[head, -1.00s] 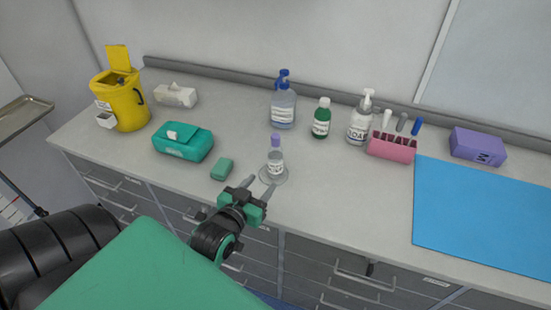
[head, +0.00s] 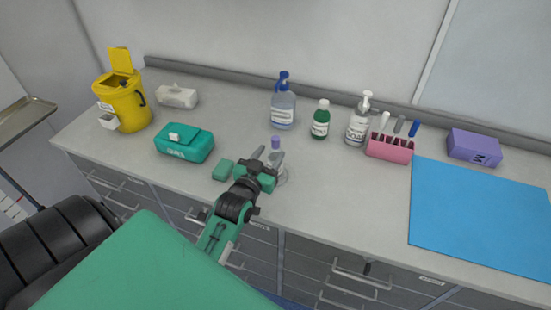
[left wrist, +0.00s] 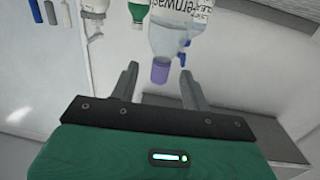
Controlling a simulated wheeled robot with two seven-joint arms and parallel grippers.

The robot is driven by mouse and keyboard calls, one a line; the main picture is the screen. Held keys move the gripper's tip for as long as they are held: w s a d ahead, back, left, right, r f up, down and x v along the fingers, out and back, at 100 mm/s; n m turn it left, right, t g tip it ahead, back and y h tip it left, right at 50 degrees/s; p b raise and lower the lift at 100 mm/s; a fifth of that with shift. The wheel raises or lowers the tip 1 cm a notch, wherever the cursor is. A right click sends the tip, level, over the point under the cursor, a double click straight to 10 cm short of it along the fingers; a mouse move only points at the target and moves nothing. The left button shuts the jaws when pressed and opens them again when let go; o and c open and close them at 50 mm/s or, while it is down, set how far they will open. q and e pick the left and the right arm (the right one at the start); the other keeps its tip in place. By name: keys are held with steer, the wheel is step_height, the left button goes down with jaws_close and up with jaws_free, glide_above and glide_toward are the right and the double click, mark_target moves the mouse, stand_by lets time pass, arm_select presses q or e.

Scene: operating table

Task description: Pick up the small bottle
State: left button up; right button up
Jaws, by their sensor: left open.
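The small bottle is clear with a purple cap (head: 275,143). In the head view its body is mostly hidden behind my left gripper (head: 267,155). In the left wrist view, which is upside down, the small bottle (left wrist: 172,38) shows its clear body, dark lettering and purple cap. There the cap appears between the two spread fingers of the left gripper (left wrist: 158,72). The gripper is open and empty, close to the bottle on its near side; I cannot tell whether it touches it. My right gripper is not in view.
Behind stand a blue-pump bottle (head: 283,112), green bottle (head: 320,122) and soap bottle (head: 358,126). A pink rack (head: 389,149) is right.

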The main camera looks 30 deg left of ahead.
mark_target(273, 147)
arm_select(q)
steer(key=w+p, duration=0.1)
steer(key=w, duration=0.1)
steer(key=w+a+p, duration=0.1)
steer(key=w, duration=0.1)
steer(key=shift+w, duration=0.1)
steer(key=shift+w+f, duration=0.1)
steer(key=shift+w, duration=0.25)
jaws_close()
